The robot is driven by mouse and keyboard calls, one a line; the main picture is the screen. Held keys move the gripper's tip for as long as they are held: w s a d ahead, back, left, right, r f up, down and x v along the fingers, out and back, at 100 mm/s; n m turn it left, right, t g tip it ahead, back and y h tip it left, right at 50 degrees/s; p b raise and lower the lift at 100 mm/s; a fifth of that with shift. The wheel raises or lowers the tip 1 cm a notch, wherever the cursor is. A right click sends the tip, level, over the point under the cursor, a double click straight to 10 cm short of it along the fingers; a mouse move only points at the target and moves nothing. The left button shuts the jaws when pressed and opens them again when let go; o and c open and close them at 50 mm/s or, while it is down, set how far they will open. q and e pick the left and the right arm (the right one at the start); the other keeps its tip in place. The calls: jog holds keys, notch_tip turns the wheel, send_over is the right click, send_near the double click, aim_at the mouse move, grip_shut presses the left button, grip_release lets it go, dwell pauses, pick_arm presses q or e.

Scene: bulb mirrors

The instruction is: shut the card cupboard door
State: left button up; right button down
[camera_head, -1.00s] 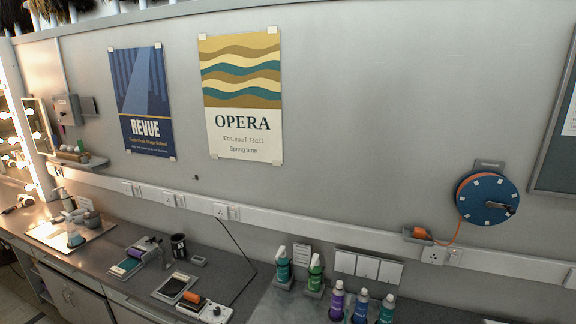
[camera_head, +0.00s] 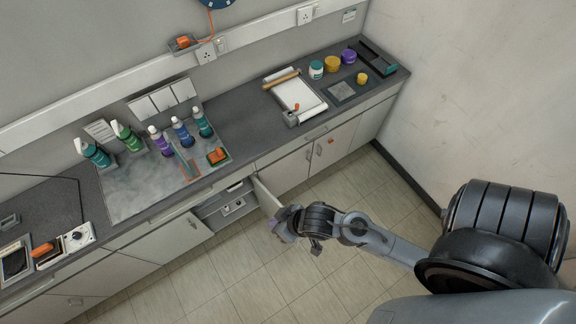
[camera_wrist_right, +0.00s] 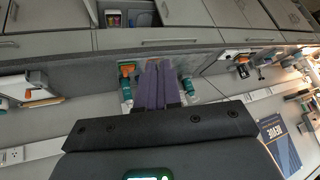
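The cupboard door (camera_head: 267,197) stands open below the counter, seen nearly edge-on in the head view. Beside it is the open compartment (camera_head: 226,207), with small pale items inside. An open compartment (camera_wrist_right: 125,17) with small coloured items also shows at the top of the right wrist view. My right gripper (camera_head: 277,227) is just to the right of and below the door's free end in the head view; I cannot tell whether it touches the door. Its purple fingers (camera_wrist_right: 156,84) lie together in the wrist view, with nothing visible between them. My left gripper is out of view.
Several spray and squeeze bottles (camera_head: 161,141) stand on the counter above the opening. A white board with a roller (camera_head: 297,95) and jars (camera_head: 332,63) are farther right. Other cupboard doors (camera_head: 333,145) are shut. The tiled floor (camera_head: 340,282) in front is clear.

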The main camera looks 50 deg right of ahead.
jog(key=s+d+f+y+b, duration=0.1)
jog(key=d+f+b, duration=0.4)
jog(key=f, duration=0.6)
jog(key=d+f+g+y+b, duration=0.1)
jog(key=d+f+y+b, duration=0.1)
jog(key=f+b, duration=0.75)
jog(key=s+d+f+y+b, duration=0.1)
jog(key=d+f+b, duration=0.3)
jog(key=f, duration=1)
jog(key=w+d+f+m+h+b, duration=0.1)
jog(key=w+d+f+b, duration=0.2)
jog(key=d+f+b, duration=0.6)
jog(key=w+d+f+b, duration=0.2)
jog(key=d+f+b, duration=0.5)
jog(key=d+b, duration=0.3)
jog(key=w+a+f+b, duration=0.5)
jog(key=a+f+b, duration=0.1)
jog(key=a+f, duration=0.1)
jog(key=shift+w+a+f+b, duration=0.3)
jog(key=shift+w+a+b, duration=0.05)
jog(key=shift+a, duration=0.5)
jog(key=shift+a, duration=0.1)
